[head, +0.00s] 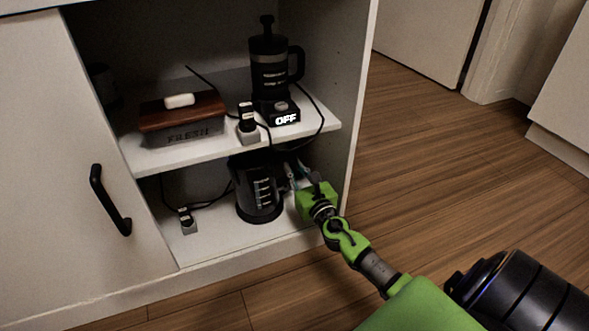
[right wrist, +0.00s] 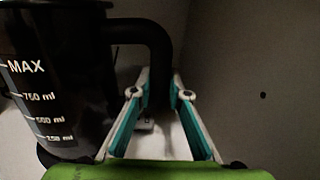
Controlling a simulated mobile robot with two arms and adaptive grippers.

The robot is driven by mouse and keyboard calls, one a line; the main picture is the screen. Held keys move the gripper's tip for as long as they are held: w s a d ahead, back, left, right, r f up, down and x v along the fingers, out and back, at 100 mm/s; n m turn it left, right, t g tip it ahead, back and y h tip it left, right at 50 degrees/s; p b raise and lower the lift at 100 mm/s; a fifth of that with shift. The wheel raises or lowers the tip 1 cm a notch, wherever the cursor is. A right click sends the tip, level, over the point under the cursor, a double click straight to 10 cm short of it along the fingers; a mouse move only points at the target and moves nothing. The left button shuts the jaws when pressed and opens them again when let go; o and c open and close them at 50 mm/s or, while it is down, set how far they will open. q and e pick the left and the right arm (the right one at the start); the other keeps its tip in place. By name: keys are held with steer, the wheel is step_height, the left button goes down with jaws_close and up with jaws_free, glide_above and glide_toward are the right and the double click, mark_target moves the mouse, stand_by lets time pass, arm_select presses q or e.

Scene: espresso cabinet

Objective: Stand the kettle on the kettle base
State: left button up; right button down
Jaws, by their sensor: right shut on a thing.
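The kettle (head: 257,193) is dark with white level marks and is on the lower cabinet shelf, at its right part. In the right wrist view the kettle (right wrist: 45,75) fills the left side, with its black handle (right wrist: 158,42) toward the middle. My right gripper (head: 291,174) reaches in from the right and is shut on the handle; its fingers (right wrist: 160,95) lie on both sides of it. A dark rim shows under the kettle; I cannot tell whether it is the kettle base or the kettle's own bottom. My left gripper is not in view.
The upper shelf (head: 195,155) hangs close above the kettle. It carries a French press (head: 268,72) on a black unit reading OFF (head: 283,113) and a wooden-lidded box (head: 182,120). A power socket (head: 186,221) and cord lie left of the kettle. The cabinet's side wall (head: 352,90) is close right.

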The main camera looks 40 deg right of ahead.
stand_by(0.3)
steer(key=c, duration=2.2)
jaws_free()
steer(key=shift+s+f, duration=0.1)
steer(key=shift+f, duration=0.3)
steer(key=shift+v, duration=2.65)
steer(key=v, duration=0.5)
steer(key=shift+s+a+r+b, duration=0.1)
steer(key=shift+s+r+b, duration=0.05)
steer(key=shift+s+b, duration=0.2)
